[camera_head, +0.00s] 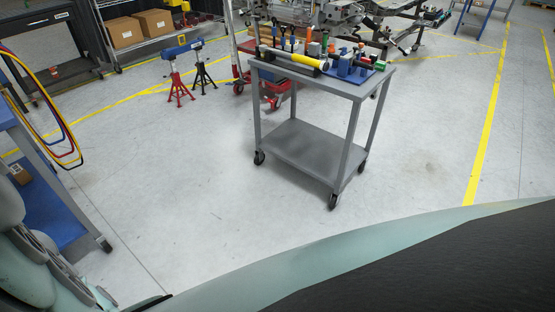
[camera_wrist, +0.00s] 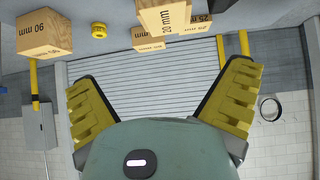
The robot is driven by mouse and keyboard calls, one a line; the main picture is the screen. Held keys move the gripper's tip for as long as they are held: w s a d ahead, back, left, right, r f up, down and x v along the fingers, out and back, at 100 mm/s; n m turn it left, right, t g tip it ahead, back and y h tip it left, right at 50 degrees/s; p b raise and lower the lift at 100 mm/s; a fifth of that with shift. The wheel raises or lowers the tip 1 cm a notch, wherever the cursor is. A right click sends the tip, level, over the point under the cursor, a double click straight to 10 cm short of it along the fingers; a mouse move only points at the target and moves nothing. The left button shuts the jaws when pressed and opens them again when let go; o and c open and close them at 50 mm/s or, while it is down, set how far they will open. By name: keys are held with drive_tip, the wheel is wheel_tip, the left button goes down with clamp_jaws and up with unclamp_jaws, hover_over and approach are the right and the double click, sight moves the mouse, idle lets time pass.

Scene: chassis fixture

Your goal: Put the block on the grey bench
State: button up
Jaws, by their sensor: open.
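In the wrist view my gripper (camera_wrist: 163,76) is open, with its yellow ridged fingers wide apart and nothing between them. Several pale wooden blocks with printed sizes show along the top of that view, beyond the fingers. One block (camera_wrist: 44,36) at the left reads 90 mm. A block (camera_wrist: 163,17) at the top middle reads 20 mm and overlaps others behind it, one (camera_wrist: 199,24) reading 25 mm. The blocks appear against a grey surface (camera_wrist: 120,18); I cannot tell whether this is the grey bench. The head view shows neither the blocks nor my gripper.
A grey wheeled cart (camera_head: 310,150) with tools on top stands mid-floor in the head view. A blue-topped stand (camera_head: 50,200) is at the left edge. Red and black jack stands (camera_head: 178,88) are behind. The floor around the cart is open. A small yellow object (camera_wrist: 99,30) sits near the blocks.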

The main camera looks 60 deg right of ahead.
drive_tip(key=shift+g, duration=0.3)
drive_tip(key=x, duration=0.6)
drive_tip(key=p+x, duration=0.1)
drive_tip(key=x, duration=0.2)
drive_tip(key=shift+s+a+f, duration=0.2)
drive_tip(key=shift+s+f, duration=0.15)
drive_tip(key=shift+f, duration=0.05)
drive_tip(key=shift+w+p+x, duration=0.2)
drive_tip(key=shift+p+x, duration=0.7)
drive_tip(key=shift+x, duration=1.85)
drive_tip(key=shift+a+f, duration=0.15)
drive_tip(key=shift+a, duration=0.1)
drive_tip(key=shift+c, duration=0.3)
drive_tip(key=c, duration=1.1)
drive_tip(key=shift+c, duration=0.2)
